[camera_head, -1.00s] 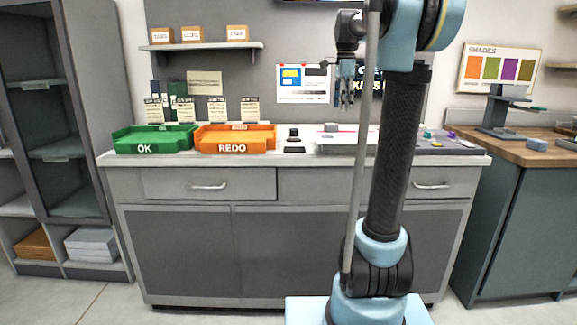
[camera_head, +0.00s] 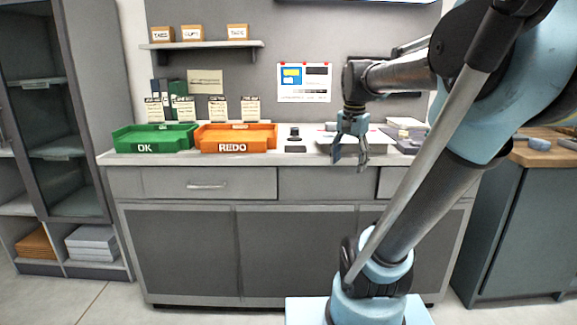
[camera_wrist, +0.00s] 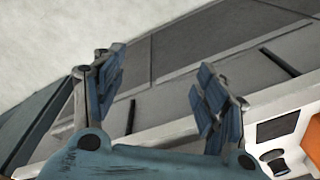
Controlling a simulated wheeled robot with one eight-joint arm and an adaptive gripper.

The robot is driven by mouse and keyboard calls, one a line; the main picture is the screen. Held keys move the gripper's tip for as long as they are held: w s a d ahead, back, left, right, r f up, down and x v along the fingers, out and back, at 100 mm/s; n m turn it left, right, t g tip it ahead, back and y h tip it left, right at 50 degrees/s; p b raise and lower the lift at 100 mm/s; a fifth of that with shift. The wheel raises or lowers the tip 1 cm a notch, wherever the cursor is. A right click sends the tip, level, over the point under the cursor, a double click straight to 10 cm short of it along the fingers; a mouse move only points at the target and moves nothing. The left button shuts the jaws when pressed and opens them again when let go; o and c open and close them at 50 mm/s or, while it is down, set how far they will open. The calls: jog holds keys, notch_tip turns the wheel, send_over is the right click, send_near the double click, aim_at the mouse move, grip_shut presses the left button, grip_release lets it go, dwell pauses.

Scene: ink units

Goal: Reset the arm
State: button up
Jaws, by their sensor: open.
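My gripper (camera_head: 349,164) hangs fingers-down in the head view, in front of the counter's front edge and the pale flat device on the counter. It is open, and nothing shows between its fingers. In the wrist view my gripper (camera_wrist: 160,95) has its two blue padded fingers spread apart, with the grey cabinet front and the floor beyond them. My arm leans to the right in the head view and hides part of the counter's right side.
The grey counter (camera_head: 205,168) holds a green OK tray (camera_head: 152,147), an orange REDO tray (camera_head: 233,146) and a small black stamp-like item (camera_head: 294,134). A wooden-topped cabinet (camera_head: 520,220) stands at right. The floor before the counter's left is clear.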

jog(key=s+f+n, duration=0.4)
jog(key=s+f, duration=0.3)
jog(key=f, duration=0.2)
jog(key=s+f+n+t, duration=0.1)
jog(key=s+f+n, duration=0.3)
jog(key=s+f, duration=0.3)
notch_tip(320, 180, down, 3)
jog(key=shift+w+f, duration=0.2)
jog(key=shift+w, duration=0.2)
